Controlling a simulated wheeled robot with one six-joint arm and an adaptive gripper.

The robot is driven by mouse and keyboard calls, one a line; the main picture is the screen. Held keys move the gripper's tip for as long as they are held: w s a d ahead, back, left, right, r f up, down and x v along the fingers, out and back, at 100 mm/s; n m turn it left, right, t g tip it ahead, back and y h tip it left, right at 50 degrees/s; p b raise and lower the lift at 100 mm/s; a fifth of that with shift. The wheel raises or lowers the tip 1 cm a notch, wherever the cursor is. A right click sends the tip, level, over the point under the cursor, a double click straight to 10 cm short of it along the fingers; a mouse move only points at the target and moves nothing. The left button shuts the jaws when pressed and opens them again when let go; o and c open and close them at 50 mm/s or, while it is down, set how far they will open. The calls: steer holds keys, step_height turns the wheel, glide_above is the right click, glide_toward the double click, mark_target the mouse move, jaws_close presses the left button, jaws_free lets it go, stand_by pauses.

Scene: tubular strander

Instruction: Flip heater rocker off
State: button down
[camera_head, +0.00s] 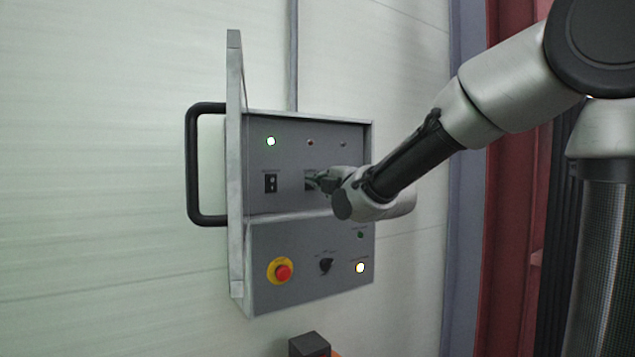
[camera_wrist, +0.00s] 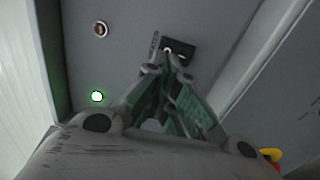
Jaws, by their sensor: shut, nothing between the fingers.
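The left rocker (camera_head: 270,183) is clear of my arm. The second rocker (camera_head: 309,180) is partly hidden behind my gripper (camera_head: 317,180). In the wrist view this second rocker (camera_wrist: 182,47) shows dark with white marks just beyond the tips of my gripper (camera_wrist: 168,65). My gripper is shut and empty, its fingertips at the rocker. I cannot tell whether they touch it.
A lit green-white lamp (camera_head: 271,141) sits above the left rocker, and an unlit reddish lamp (camera_head: 310,142) above the second. The lower panel has a red emergency stop (camera_head: 283,272), a black selector (camera_head: 326,265) and a lit lamp (camera_head: 360,268). A black handle (camera_head: 190,165) sticks out at the left.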

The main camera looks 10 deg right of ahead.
steer(key=r+v, duration=0.2)
steer(key=v, duration=0.8)
steer(key=shift+s, duration=0.3)
steer(key=shift+d+r, duration=0.1)
